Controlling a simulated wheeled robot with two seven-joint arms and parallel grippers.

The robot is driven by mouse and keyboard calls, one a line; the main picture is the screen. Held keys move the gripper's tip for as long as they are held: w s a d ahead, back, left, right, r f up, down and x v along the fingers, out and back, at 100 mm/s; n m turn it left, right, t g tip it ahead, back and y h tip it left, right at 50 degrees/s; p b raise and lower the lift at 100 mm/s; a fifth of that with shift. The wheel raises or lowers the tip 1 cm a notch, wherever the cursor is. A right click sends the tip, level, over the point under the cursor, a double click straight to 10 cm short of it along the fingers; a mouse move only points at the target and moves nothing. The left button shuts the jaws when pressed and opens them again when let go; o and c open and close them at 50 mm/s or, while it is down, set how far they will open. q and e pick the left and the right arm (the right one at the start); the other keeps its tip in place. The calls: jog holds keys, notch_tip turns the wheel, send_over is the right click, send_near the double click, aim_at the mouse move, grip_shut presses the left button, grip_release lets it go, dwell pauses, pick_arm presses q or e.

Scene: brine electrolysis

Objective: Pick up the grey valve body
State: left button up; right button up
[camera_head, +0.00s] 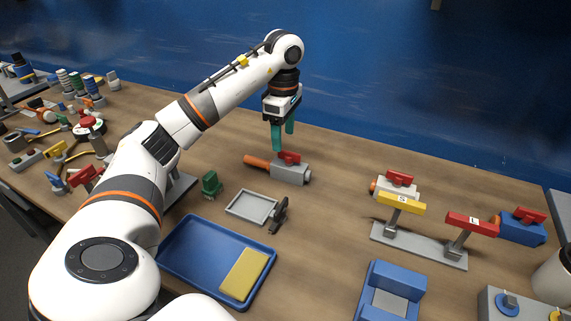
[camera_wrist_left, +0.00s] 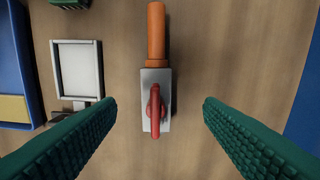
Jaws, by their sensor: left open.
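The grey valve body (camera_head: 291,173) lies on the wooden table, with a red handle (camera_head: 290,157) on top and an orange pipe (camera_head: 257,161) out of its left end. In the left wrist view the grey valve body (camera_wrist_left: 147,84) lies between the two green fingers, its red handle (camera_wrist_left: 155,110) nearer the fingertips' line and the orange pipe (camera_wrist_left: 156,35) pointing up. My right gripper is not in view.
A small grey tray (camera_head: 232,215) and a black clamp-like part (camera_head: 280,215) lie in front of the valve. A blue tray (camera_head: 181,266) holds a yellow block (camera_head: 246,274). To the right stands a grey rack (camera_head: 415,246) with yellow and red labelled supports. Table right of the valve is clear.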

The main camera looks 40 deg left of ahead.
aim_at(284, 151)
pick_arm(q)
jog(key=shift+f, duration=0.75)
jog(key=shift+s+d+f+p, duration=0.15)
jog(key=shift+f+p, duration=0.1)
jog(key=shift+f, duration=1.25)
jog(key=shift+s+d+f+p, duration=0.1)
jog(key=shift+d+f+p, duration=0.1)
jog(key=shift+f, duration=1.3)
jog(key=shift+c, duration=0.3)
